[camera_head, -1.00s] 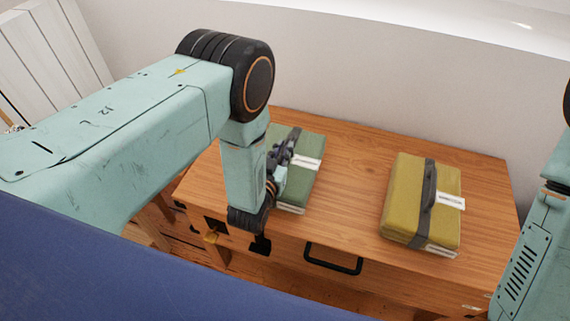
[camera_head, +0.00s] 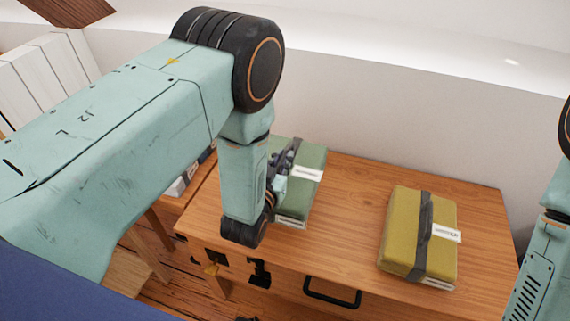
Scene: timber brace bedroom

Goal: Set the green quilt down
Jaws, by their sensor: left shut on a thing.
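The green quilt (camera_head: 308,183) is a folded block with a dark strap and a white label. It is at the left part of the wooden chest top (camera_head: 350,215), partly hidden behind my left arm. My left gripper (camera_head: 283,172) is shut on the green quilt at its strap. Whether the quilt rests on the wood or hangs just above it, I cannot tell. My right arm shows only at the right edge; its gripper is out of view.
A folded yellow quilt (camera_head: 405,232) with a dark strap and white label lies on the right part of the top. Bare wood lies between the quilts. A black handle (camera_head: 332,293) is on the front. A white wall (camera_head: 400,125) rises behind.

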